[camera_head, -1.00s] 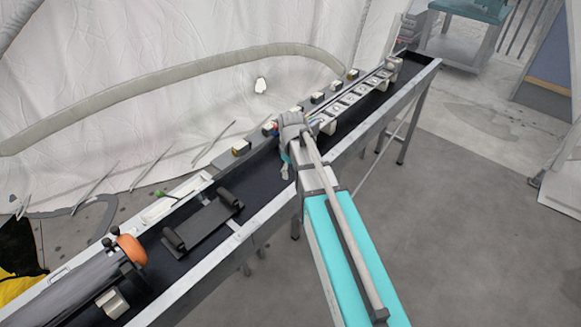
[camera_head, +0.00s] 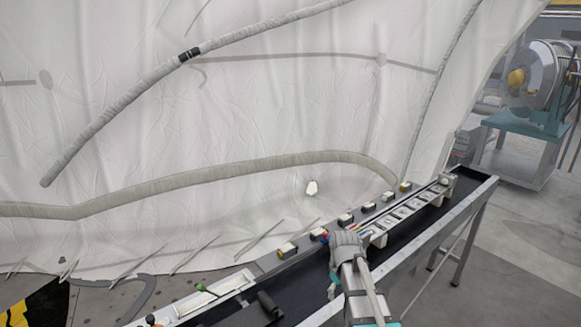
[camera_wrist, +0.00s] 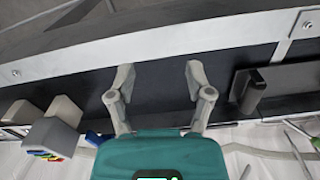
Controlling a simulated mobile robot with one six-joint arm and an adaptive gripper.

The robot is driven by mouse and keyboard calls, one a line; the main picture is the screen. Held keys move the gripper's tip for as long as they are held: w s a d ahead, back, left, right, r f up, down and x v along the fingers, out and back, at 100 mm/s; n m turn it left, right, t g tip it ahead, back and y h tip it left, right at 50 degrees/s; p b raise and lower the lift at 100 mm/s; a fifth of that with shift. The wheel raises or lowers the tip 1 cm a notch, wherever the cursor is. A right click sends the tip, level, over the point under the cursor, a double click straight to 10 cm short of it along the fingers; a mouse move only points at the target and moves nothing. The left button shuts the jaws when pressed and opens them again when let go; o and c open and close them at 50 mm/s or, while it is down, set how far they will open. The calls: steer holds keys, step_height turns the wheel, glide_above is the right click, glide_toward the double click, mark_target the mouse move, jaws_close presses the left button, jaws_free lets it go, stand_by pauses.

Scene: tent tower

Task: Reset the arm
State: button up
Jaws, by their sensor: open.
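My gripper (camera_wrist: 161,82) is in the wrist view with its two grey fingers spread apart. Nothing is between the fingers. Behind them lies the dark bed of the long conveyor-like bench (camera_wrist: 160,72). In the head view my arm reaches up from the bottom edge, and its grey end (camera_head: 347,245) is over the bench (camera_head: 420,235). The fingers are not clearly visible there.
A row of small switch boxes (camera_head: 346,219) lines the bench's far edge, beside a light panel (camera_head: 405,211). A dark bracket (camera_wrist: 262,88) stands right of my gripper, and a grey block with coloured wires (camera_wrist: 52,132) stands left. White tent fabric (camera_head: 250,110) hangs behind.

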steer(key=s+m, duration=0.5)
steer(key=s, duration=0.6)
steer(key=shift+s+m, duration=0.3)
steer(key=shift+s, duration=0.1)
stand_by(0.4)
